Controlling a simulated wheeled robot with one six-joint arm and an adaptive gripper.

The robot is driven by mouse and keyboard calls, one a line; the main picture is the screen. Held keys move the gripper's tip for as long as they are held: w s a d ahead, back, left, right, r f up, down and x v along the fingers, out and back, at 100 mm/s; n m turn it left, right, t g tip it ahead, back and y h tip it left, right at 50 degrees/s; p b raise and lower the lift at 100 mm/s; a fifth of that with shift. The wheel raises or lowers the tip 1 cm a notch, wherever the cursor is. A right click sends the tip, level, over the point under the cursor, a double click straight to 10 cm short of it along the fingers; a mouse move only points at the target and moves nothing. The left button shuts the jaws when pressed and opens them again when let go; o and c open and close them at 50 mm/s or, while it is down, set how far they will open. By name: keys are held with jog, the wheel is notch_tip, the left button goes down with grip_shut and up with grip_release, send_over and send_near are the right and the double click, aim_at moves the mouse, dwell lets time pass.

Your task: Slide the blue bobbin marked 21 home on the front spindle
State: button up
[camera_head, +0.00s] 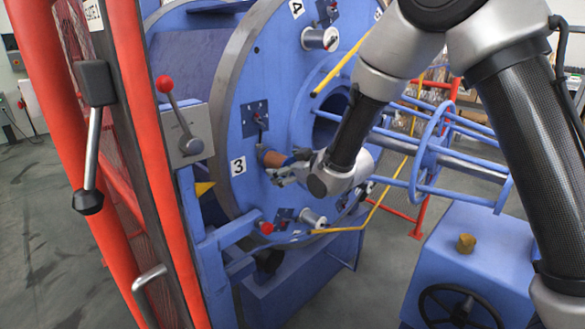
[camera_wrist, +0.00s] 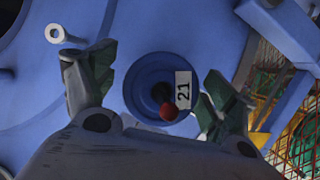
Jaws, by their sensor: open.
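The blue bobbin marked 21 (camera_wrist: 136,92) faces me in the middle of the wrist view, its white label on the right of its flange. Its centre is dark, and a red knob (camera_wrist: 169,111) shows at its lower rim. In the head view the bobbin (camera_head: 271,158) shows a copper-coloured side, close to the big blue disc (camera_head: 222,125) beside label 3. The spindle is mostly hidden, and I cannot tell how far on the bobbin sits. My gripper (camera_head: 284,167) is open in front of it. In the wrist view its fingers (camera_wrist: 160,82) stand apart on either side.
A red-framed mesh gate (camera_head: 140,150) stands at the left, with a red-knobbed lever (camera_head: 178,115) beside the disc. Blue rods and a ring (camera_head: 425,155) run out to the right. A blue box with a handwheel (camera_head: 465,270) stands at lower right.

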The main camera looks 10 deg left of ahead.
jog(key=shift+c, duration=0.4)
jog(key=c, duration=1.4)
jog(key=shift+c, duration=0.2)
jog(key=shift+w+a, duration=0.15)
jog(key=shift+a, duration=0.05)
jog(key=shift+w+a, duration=0.2)
jog(key=shift+a, duration=0.05)
jog(key=o, duration=1.5)
jog(key=shift+v, duration=4.45)
